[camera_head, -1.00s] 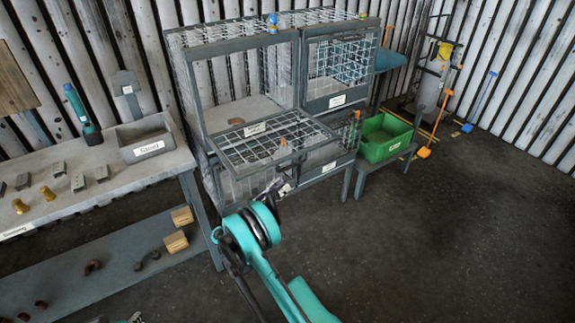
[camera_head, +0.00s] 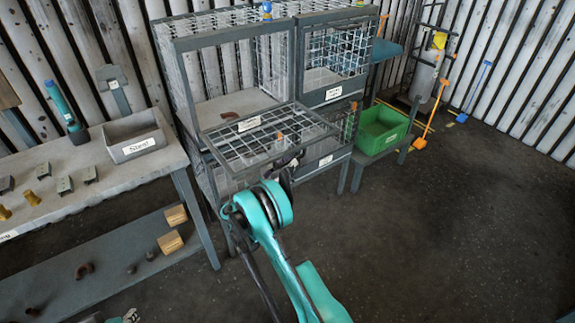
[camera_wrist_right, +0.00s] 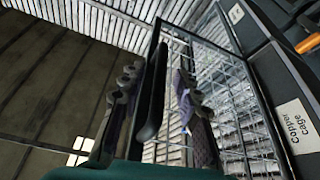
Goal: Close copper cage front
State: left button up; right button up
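The mesh front (camera_head: 268,138) of the upper left cage hangs open, folded out roughly level from its lower edge. A white label lies along its inner edge. My right gripper (camera_head: 286,172) is at its outer edge, partly hidden by my teal wrist. In the right wrist view the fingers of my right gripper (camera_wrist_right: 160,110) stand apart, with a dark rounded bar (camera_wrist_right: 150,92) between them. Gaps show beside the bar, so no grip is visible. A label reading "Copper cage" (camera_wrist_right: 291,126) is on a grey frame beside the mesh. Only a scrap of what may be my left gripper shows at the bottom edge.
A closed cage with a mesh front (camera_head: 337,58) is at the upper right. A green bin (camera_head: 381,136) stands right of the cages. A workbench (camera_head: 95,195) with a grey labelled bin (camera_head: 134,138) is on the left. The floor at right is clear.

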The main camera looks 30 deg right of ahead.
jog(key=shift+d+r, duration=0.1)
jog(key=shift+d, duration=0.2)
grip_shut()
jog(key=shift+r, duration=0.1)
